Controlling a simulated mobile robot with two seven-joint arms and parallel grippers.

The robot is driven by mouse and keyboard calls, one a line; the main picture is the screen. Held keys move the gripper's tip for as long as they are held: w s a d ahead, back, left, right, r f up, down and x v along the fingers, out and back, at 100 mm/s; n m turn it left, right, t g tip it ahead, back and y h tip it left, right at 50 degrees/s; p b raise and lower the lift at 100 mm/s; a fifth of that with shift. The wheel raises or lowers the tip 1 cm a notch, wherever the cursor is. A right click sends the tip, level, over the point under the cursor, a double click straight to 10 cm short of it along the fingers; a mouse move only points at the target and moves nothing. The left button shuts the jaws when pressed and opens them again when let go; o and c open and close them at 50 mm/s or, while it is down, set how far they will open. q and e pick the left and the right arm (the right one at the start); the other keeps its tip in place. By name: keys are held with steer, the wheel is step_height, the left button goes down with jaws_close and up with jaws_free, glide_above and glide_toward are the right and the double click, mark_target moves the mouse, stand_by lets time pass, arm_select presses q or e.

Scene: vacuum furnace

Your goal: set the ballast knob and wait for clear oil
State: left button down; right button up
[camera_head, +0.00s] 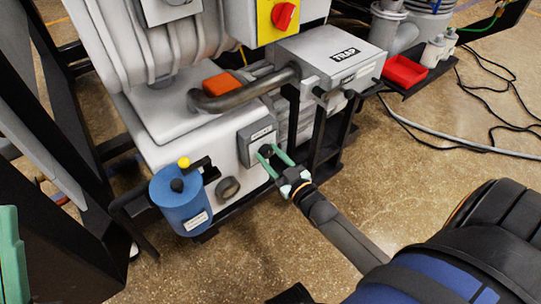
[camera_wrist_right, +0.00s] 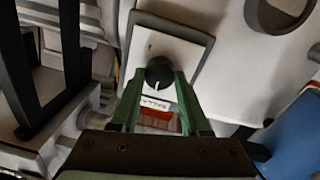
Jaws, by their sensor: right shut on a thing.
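The ballast knob is a small black round knob (camera_wrist_right: 159,72) with a white pointer line, on a grey framed plate (camera_head: 258,139) on the front of the pale pump housing (camera_head: 215,145). My right gripper (camera_head: 270,154) has its two green fingers shut on the knob, one on each side. In the right wrist view the pointer line faces the gripper, and a label below the knob is partly hidden. A grey round ring (camera_head: 228,188), perhaps the oil sight glass, sits lower left of the plate; the oil's look cannot be told.
A blue canister (camera_head: 182,203) with a yellow-topped fitting stands left of the ring. A grey box marked TRAP (camera_head: 335,60) and a dark curved pipe (camera_head: 245,92) are above. A red tray (camera_head: 404,71) and cables (camera_head: 500,85) lie right.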

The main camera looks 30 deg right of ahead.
jaws_close()
